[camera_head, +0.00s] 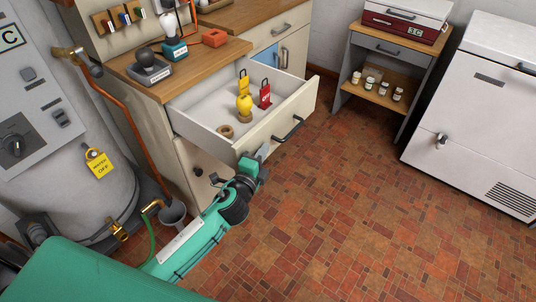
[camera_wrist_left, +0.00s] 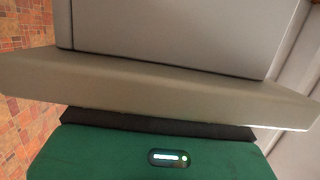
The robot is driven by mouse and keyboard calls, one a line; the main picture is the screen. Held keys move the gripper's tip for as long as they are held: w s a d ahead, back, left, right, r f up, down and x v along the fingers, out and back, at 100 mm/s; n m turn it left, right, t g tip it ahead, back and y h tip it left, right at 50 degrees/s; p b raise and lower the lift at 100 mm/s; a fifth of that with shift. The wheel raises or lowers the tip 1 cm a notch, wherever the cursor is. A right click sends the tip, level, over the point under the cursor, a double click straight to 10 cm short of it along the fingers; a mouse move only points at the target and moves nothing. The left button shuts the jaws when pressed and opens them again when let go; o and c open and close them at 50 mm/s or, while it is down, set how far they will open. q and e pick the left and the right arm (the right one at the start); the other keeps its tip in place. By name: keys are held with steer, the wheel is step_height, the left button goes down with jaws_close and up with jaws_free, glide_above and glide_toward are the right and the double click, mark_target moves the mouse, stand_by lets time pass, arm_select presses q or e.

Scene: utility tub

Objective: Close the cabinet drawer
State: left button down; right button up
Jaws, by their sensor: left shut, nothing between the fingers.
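The cabinet drawer (camera_head: 185,123) is pulled well out from its cabinet (camera_head: 195,165), with its pale front panel (camera_head: 262,130) facing the floor area. A dark handle (camera_head: 288,130) is on that front. My left gripper (camera_head: 262,152) is shut and empty, close to the lower left part of the drawer front; I cannot tell if they touch. In the left wrist view the drawer front (camera_wrist_left: 150,85) spans the picture right beyond my dark gripper (camera_wrist_left: 155,124). My right gripper is not in view.
A white freezer (camera_head: 475,120) is right; the tiled floor (camera_head: 340,220) is clear.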

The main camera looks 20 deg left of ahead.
mark_target(230, 134)
arm_select(q)
steer(key=w+a, duration=0.1)
steer(key=a, duration=0.3)
steer(key=w+a, duration=0.2)
steer(key=a, duration=0.2)
steer(key=w+a, duration=0.1)
steer(key=a, duration=0.3)
steer(key=shift+w+p, duration=0.15)
steer(key=shift+p, duration=0.25)
steer(key=w+a, duration=0.1)
steer(key=a, duration=0.4)
steer(key=w+a, duration=0.2)
steer(key=a, duration=0.3)
steer(key=w+a+b, duration=0.1)
steer(key=w+a, duration=0.1)
steer(key=a, duration=0.3)
steer(key=shift+w, duration=0.25)
steer(key=shift+w+a, duration=0.3)
steer(key=shift+a, duration=0.65)
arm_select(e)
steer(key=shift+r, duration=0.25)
arm_select(q)
steer(key=shift+a+r, duration=0.1)
steer(key=shift+r, duration=0.05)
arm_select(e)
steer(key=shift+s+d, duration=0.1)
